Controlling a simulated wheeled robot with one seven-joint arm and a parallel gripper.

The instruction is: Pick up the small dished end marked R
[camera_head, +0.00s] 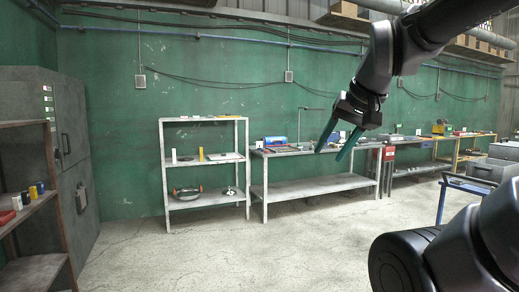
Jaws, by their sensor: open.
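My gripper (331,152) hangs in the air at right of centre, open and empty, with its two teal fingers pointing down and left. It appears in front of the workbench and touches nothing that I can make out. A small shiny rounded metal piece (229,191) sits on the lower shelf of the pale rack, at its right side. A larger rounded metal piece (186,193) with orange-brown parts sits to its left on that shelf. Either may be a dished end. No letter R is readable at this distance.
The pale metal rack (205,164) stands against the green wall, left of a long workbench (312,186) carrying tools. A grey cabinet (75,140) and a brown shelf (36,233) stand at left. A blue cart (443,195) stands at right. The concrete floor (230,255) in front is clear.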

